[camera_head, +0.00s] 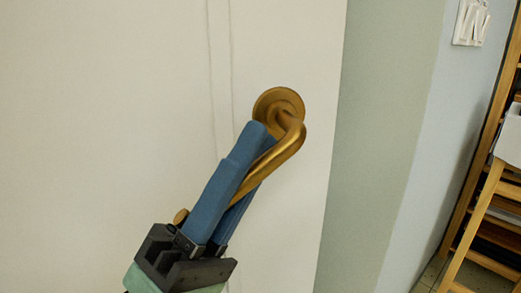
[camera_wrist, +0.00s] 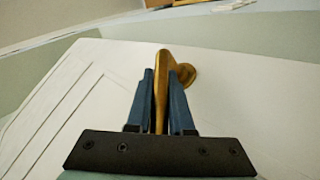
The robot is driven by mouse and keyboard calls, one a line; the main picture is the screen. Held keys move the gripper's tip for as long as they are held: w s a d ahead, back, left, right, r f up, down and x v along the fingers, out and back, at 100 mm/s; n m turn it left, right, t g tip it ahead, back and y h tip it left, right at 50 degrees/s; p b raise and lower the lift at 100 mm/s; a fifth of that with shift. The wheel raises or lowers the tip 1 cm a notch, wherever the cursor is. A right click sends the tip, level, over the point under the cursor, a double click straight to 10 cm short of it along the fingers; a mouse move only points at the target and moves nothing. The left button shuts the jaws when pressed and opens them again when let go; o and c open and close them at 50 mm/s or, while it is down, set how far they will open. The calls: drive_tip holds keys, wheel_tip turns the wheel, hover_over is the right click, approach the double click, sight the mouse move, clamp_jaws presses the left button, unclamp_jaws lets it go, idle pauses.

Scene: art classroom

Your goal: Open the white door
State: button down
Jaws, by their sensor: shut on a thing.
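The white door (camera_head: 110,110) fills the left and middle of the head view, and its panel also shows in the wrist view (camera_wrist: 90,85). A brass lever handle (camera_head: 289,145) with a round plate sits near the door's right edge; its lever slants down to the left. My gripper (camera_head: 262,135) has its blue fingers on both sides of the lever, shut on it. In the wrist view the handle (camera_wrist: 162,62) stands between the two fingers (camera_wrist: 161,85). Part of the lever is hidden behind the fingers.
A grey-green wall (camera_head: 385,130) stands right of the door edge. A white switch plate (camera_head: 470,22) is at the upper right. A wooden shelf or easel frame (camera_head: 480,215) stands at the far right, with a bit of tiled floor (camera_head: 430,272) beside it.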

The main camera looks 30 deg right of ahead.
drive_tip(key=shift+w, duration=0.15)
drive_tip(key=c, duration=0.8)
unclamp_jaws()
drive_tip(key=shift+c, duration=0.2)
drive_tip(key=shift+o, duration=0.2)
drive_tip(key=shift+f, duration=0.1)
drive_tip(key=v, duration=1.3)
drive_tip(key=shift+b, duration=0.4)
